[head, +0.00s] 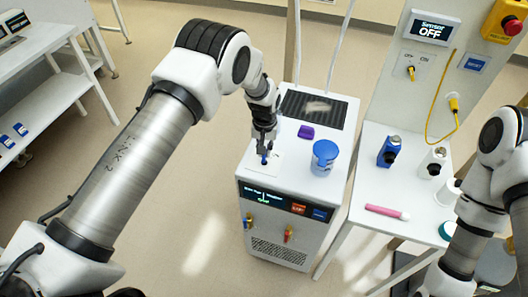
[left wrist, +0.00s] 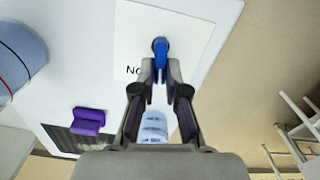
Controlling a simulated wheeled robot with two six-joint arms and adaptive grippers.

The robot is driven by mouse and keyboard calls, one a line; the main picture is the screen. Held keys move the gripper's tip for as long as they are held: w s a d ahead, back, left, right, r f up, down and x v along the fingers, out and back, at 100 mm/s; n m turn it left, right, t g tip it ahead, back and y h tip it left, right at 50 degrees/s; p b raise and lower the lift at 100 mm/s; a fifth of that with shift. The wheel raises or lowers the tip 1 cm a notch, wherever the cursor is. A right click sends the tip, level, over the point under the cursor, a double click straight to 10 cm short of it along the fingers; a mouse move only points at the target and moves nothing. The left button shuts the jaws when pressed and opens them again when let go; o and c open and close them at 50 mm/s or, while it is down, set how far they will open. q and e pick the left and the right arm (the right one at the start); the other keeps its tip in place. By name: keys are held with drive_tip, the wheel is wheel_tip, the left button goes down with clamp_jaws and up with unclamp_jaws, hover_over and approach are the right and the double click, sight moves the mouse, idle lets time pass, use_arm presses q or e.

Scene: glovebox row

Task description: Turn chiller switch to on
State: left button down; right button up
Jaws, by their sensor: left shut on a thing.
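The chiller (head: 246,178) is a white box with a dark vent on top and a lit front display too small to read. Its switch is a blue lever on a white label plate (head: 274,168) at the top's front left. In the left wrist view, the blue switch (left wrist: 160,48) stands on the plate (left wrist: 190,28), with upside-down lettering partly hidden by a finger. My left gripper (head: 264,148) is above the plate, its fingertips (left wrist: 160,74) shut on the switch lever. My right gripper is out of view.
The side table (head: 372,185) holds a blue bottle (head: 389,151), white bottle (head: 433,162) and pink tube (head: 387,212). Behind it, a panel (head: 400,88) has a "Sensor OFF" display and yellow cable.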

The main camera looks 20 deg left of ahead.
use_arm(q)
drive_tip(key=shift+d+f+m+b, duration=0.1)
drive_tip(key=shift+m+b, duration=0.25)
drive_tip(key=shift+m, duration=0.65)
drive_tip(key=c, duration=1.2)
unclamp_jaws()
drive_tip(key=shift+w, duration=0.15)
wheel_tip(320, 180, up, 12)
drive_tip(key=shift+f, duration=0.1)
